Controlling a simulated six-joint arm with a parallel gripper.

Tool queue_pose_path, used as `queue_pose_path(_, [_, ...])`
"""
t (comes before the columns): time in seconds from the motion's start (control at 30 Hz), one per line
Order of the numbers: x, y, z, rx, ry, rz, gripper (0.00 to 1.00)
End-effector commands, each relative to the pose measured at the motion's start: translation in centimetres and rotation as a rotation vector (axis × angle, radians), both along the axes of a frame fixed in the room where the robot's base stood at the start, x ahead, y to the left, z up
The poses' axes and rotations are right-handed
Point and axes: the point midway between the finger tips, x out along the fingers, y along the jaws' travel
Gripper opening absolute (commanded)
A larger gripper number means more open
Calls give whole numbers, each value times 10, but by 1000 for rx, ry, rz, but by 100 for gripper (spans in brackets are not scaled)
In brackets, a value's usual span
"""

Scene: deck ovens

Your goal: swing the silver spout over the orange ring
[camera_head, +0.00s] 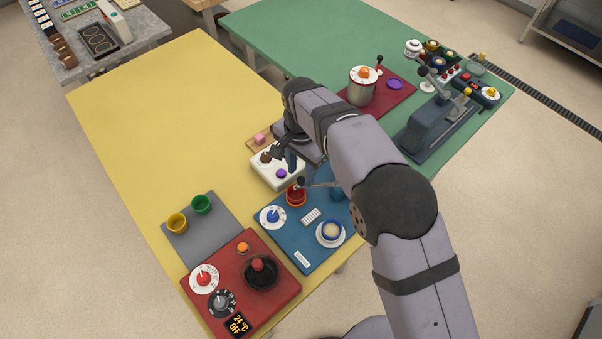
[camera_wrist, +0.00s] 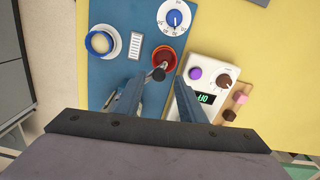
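The silver spout (camera_head: 322,184) is a thin bar with a dark knob (camera_head: 300,181), reaching left from a blue post (camera_head: 338,194) on the blue board. The orange ring (camera_head: 296,204) surrounds a red cup-like piece on that board. In the wrist view, the ring (camera_wrist: 155,54) lies beyond the fingertips, and the dark knob (camera_wrist: 158,74) overlaps its near edge. I cannot tell the height between them. My gripper (camera_wrist: 154,88) is open, its fingers apart and nothing seen held. In the head view, my gripper (camera_head: 283,154) is above the white box, left of my forearm.
The white box (camera_wrist: 210,75) with purple and brown knobs stands close beside the ring. A blue dial (camera_head: 272,216), a white strip (camera_head: 311,216) and a cup on a saucer (camera_head: 331,232) share the blue board (camera_head: 290,256). The yellow tabletop (camera_head: 180,95) is largely clear.

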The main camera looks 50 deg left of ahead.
Motion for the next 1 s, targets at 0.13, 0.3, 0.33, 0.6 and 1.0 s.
queue_pose_path(0.13, [1, 1, 19, 4, -2, 0, 37])
queue_pose_path(0.3, [1, 1, 42, 4, -2, -1, 37])
queue_pose_path(0.33, [1, 1, 45, 4, -2, -1, 37])
queue_pose_path(0.6, [1, 0, 58, 2, -1, -1, 37])
queue_pose_path(1.0, [0, 0, 57, 1, -1, -1, 37])
